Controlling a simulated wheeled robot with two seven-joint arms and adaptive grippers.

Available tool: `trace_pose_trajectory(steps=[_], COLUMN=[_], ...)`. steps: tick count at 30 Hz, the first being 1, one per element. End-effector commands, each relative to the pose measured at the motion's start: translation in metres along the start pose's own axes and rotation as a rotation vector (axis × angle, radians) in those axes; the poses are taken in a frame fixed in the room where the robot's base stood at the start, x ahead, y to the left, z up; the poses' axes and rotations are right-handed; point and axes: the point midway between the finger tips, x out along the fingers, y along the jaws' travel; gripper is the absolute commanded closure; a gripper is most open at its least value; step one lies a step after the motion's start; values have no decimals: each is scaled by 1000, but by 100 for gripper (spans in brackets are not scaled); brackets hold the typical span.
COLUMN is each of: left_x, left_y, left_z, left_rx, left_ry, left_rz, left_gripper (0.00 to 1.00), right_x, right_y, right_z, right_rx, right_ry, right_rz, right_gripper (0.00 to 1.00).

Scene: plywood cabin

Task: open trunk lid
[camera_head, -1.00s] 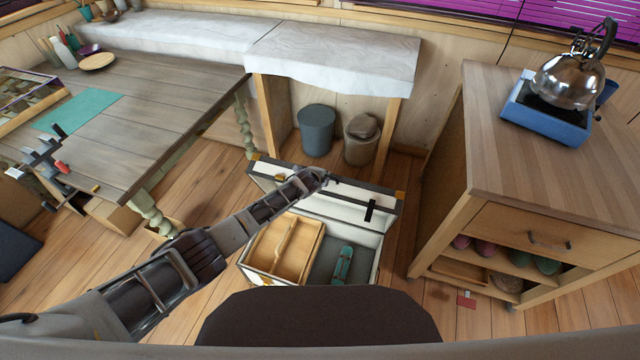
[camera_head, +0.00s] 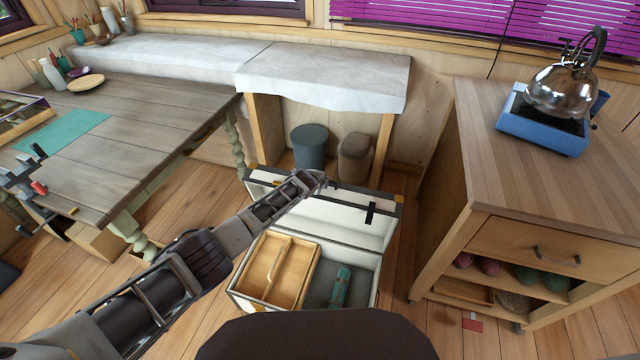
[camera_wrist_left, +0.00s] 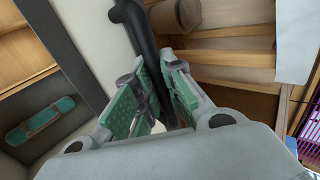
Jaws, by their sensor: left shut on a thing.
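The trunk (camera_head: 300,308) stands on the floor in the head view, with its lid (camera_head: 345,218) raised at the back and the white inner side facing me. Inside are a wooden tray (camera_head: 262,262) on the left and a teal object (camera_head: 341,287) on the right. My left gripper (camera_head: 325,181) is at the lid's upper edge. In the left wrist view its green-padded fingers (camera_wrist_left: 163,98) are shut on a dark bar (camera_wrist_left: 142,40) at the lid. The exact contact is partly hidden by the fingers. My right gripper is not in view.
A wooden table (camera_head: 150,110) is at left, and a cabinet (camera_head: 540,180) with a kettle (camera_head: 568,88) is at right. A grey bucket (camera_head: 310,148) and a brown bin (camera_head: 355,158) stand behind the lid. Some floor is clear between trunk and cabinet.

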Motion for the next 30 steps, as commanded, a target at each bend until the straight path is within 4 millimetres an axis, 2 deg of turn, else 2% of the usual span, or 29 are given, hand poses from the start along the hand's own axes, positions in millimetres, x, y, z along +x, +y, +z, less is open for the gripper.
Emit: trace_pose_trajectory(steps=[11, 12, 16, 30], left_x=[0, 0, 0, -1], left_y=[-2, -2, -2, 1], left_z=[0, 0, 0, 0], left_rx=[-5, -4, -3, -1], left_ry=[2, 2, 1, 0], left_rz=[-3, -3, -2, 1], left_gripper=[100, 84, 67, 66], right_x=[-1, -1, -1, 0], right_y=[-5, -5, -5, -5], right_z=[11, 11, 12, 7], right_rx=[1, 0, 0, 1], right_ry=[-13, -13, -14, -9], right_rz=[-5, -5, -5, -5], right_gripper=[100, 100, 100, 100])
